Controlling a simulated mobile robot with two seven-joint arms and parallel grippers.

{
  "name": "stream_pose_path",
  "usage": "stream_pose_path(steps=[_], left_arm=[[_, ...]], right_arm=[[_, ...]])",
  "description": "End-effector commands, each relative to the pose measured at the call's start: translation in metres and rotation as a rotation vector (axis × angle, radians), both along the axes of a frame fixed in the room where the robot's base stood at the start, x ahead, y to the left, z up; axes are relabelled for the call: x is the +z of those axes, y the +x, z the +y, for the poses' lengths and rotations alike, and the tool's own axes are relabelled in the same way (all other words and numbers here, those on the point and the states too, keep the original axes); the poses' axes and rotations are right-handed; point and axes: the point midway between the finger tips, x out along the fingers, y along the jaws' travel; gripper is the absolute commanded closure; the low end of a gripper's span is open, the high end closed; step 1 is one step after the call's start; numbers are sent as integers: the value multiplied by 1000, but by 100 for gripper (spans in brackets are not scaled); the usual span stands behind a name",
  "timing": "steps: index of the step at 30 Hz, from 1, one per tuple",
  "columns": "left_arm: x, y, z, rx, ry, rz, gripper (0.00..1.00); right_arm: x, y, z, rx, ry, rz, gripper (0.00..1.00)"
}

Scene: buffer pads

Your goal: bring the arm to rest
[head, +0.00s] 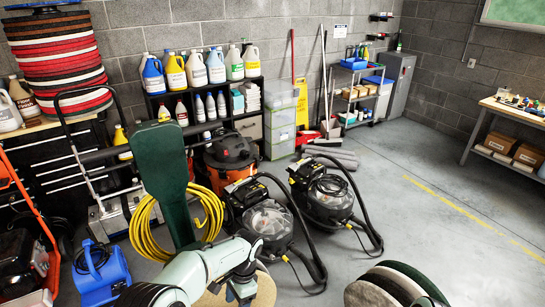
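My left arm comes in at the bottom, left of centre. Its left gripper (243,292) points down at the lower edge of the picture, over or in front of a round tan pad (266,292). The fingers are too small and cut off to tell whether they are open or shut, or whether they touch the pad. Behind my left arm stands a green floor machine (165,185) with an upright column and a coiled yellow cord (148,232).
Several round pads (400,285) stand at the bottom right. Two black vacuums (265,220) with hoses stand on the floor past my arm. A blue machine (100,275) is at lower left. Shelves of bottles (205,100) line the back wall. Floor is clear at right, before a workbench (510,110).

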Motion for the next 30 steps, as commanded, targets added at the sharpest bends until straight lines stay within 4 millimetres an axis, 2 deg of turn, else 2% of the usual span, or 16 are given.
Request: stream_pose_path(steps=[1, 5, 6, 9, 13, 15, 18, 21, 24, 30], left_arm=[[-30, -10, 3, 46, -36, 13, 39], [-100, -42, 4, 203, -138, 23, 39], [-121, -56, 4, 265, -170, 26, 39], [-169, -95, 4, 454, -241, 31, 39], [-214, -153, 6, 744, -296, 25, 39], [-228, -182, 8, 900, -304, 16, 39], [-240, -218, 13, 1095, -294, -5, 39], [-243, -244, 18, 1235, -272, -28, 39], [-243, -259, 22, 1318, -253, -46, 39], [-243, -265, 24, 1355, -245, -61, 39]], right_arm=[[0, 1, 0, 1, 0, -1, 66], [0, 1, 0, 0, 0, -2, 66], [0, 1, 0, 0, 0, -2, 66], [0, 1, 0, 0, 0, -2, 66], [0, 0, 0, 1, 0, -1, 66], [0, 1, 0, 0, 0, -1, 66], [0, 1, 0, 1, 0, -1, 66], [0, 1, 0, 1, 0, -1, 66], [0, 1, 0, 1, 0, -1, 66], [0, 1, 0, 1, 0, -1, 66]])
